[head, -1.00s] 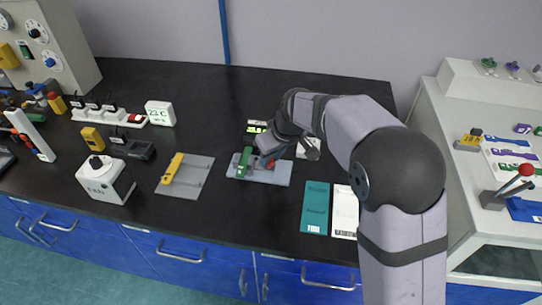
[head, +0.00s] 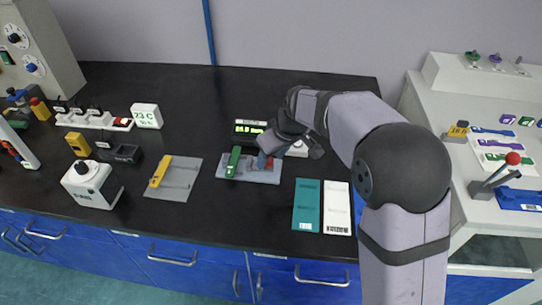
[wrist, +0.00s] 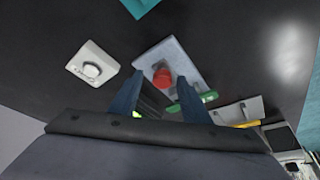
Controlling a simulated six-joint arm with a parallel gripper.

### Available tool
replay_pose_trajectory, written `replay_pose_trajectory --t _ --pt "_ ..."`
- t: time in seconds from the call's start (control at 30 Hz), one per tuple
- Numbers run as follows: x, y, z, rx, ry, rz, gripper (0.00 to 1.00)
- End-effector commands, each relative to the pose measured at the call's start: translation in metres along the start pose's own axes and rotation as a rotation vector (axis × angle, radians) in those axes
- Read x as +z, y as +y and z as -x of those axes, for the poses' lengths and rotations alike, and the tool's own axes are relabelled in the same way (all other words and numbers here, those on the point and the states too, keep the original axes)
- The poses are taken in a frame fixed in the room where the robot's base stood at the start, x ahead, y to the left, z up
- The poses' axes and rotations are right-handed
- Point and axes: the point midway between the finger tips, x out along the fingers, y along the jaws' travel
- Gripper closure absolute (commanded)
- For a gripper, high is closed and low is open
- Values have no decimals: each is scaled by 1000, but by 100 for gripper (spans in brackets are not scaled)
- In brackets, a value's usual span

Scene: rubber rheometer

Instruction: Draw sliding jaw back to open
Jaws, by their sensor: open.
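A grey plate (head: 225,172) on the black bench carries a long green block (head: 233,162) and a red knob (head: 269,164) to its right. I cannot tell for sure which part is the sliding jaw. My gripper (head: 266,158) is over the plate's right half, at the red knob. In the wrist view my gripper (wrist: 158,92) is open, its two blue fingers apart. Contact with the knob cannot be told.
A similar plate (head: 182,185) with a yellow block (head: 160,171) stands to the left. A lit display (head: 249,129) stands behind. A white box with a round knob (wrist: 92,65) is left in the wrist view. Teal (head: 305,205) and white (head: 337,208) cards lie in front, right.

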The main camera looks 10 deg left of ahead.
Motion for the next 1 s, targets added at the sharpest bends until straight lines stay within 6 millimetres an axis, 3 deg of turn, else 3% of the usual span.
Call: replay_pose_trajectory --t 0.23,0.63,1.0 --pt "-1 0 13 1 4 0 57" --pt "-1 0 64 2 3 0 57" --pt "0 0 73 1 0 0 57"
